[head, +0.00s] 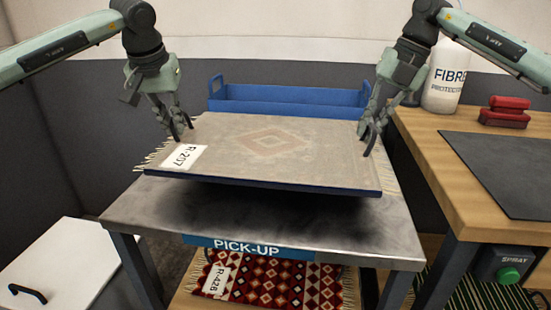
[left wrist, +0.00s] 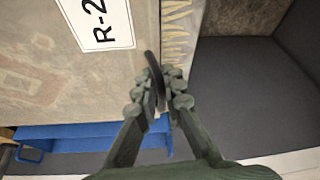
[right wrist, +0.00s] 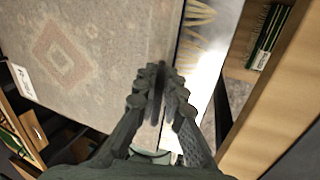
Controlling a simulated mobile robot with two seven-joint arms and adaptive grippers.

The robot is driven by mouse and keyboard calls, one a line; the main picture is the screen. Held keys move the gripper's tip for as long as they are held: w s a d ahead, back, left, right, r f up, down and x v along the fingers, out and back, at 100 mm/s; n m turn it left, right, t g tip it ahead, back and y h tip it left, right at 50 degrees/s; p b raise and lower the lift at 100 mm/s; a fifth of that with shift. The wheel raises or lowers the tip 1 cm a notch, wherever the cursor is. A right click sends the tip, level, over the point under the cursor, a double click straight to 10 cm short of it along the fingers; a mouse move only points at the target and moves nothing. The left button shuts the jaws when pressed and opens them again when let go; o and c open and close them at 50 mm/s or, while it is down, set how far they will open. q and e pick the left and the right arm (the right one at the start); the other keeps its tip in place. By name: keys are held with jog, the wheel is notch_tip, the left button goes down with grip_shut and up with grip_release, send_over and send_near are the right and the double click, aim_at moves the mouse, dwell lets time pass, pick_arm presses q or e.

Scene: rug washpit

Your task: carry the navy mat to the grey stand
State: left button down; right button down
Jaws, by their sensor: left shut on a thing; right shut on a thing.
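The mat looks roughly level, over the grey stand (head: 390,240), a metal-topped table with a blue PICK-UP sign. A dark shadow lies below its front edge; a small gap seems to show there. The rug's fringe shows beside the jaws in the left wrist view (left wrist: 178,35).
A blue tray (head: 290,107) with handles stands behind the mat. A wooden bench (head: 420,140) at right holds a white bottle (head: 443,80), a red brush (head: 505,112) and a dark pad (head: 500,170). A white lidded box (head: 60,265) stands at lower left. A patterned red rug (head: 280,285) lies under the stand.

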aim_at(176, 144)
pick_arm(q)
jog(key=shift+a+f, duration=0.1)
jog(key=shift+f, duration=0.35)
pick_arm(e)
jog(key=shift+f, duration=0.3)
pick_arm(q)
jog(key=shift+r, duration=0.2)
pick_arm(e)
jog(key=shift+r, duration=0.15)
pick_arm(q)
jog(key=shift+f, duration=0.15)
